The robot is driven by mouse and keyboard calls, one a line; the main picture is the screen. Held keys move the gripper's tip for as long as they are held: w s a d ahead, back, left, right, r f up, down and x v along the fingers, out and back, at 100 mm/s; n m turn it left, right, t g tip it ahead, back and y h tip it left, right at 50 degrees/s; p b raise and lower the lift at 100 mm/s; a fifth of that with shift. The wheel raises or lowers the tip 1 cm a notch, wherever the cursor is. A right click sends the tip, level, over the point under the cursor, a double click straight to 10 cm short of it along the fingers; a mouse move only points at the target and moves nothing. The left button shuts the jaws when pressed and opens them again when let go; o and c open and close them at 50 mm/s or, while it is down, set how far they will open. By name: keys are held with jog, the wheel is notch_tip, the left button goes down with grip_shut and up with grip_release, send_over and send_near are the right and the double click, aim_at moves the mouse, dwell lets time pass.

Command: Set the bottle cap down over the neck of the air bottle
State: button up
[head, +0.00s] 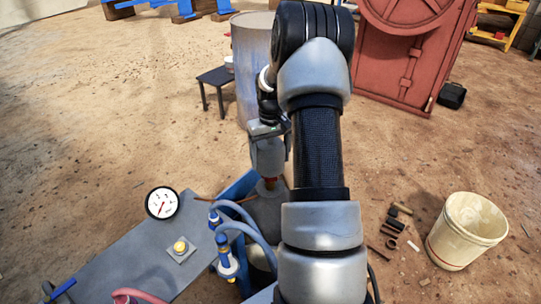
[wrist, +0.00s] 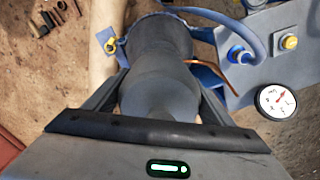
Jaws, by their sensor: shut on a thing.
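My gripper (head: 268,178) points down in the head view, just above the dark grey top of the air bottle (head: 268,212). In the wrist view my gripper's fingers (wrist: 155,92) are on both sides of a smooth grey domed shape, which looks like the bottle cap (wrist: 152,98), and are shut on it. Directly beyond the cap is the wider dark grey body of the bottle (wrist: 160,38), in line with it. The bottle's neck is hidden, and I cannot tell whether the cap touches it.
A thin copper pipe (wrist: 208,72) runs close beside the bottle. A grey bench (head: 130,258) carries a pressure gauge (head: 162,203), a yellow button (head: 180,247) and blue hose fittings (head: 226,262). A cream bucket (head: 466,232) and loose parts (head: 392,225) are on the ground at right.

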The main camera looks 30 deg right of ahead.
jog(key=shift+f+b, duration=2.45)
jog(key=shift+f, duration=2.2)
jog(key=o, duration=1.3)
jog(key=shift+o, duration=0.2)
notch_tip(320, 180, up, 17)
jog(key=p, duration=0.3)
jog(key=shift+r+p, duration=0.2)
jog(key=shift+p, duration=0.15)
jog(key=shift+r, duration=0.1)
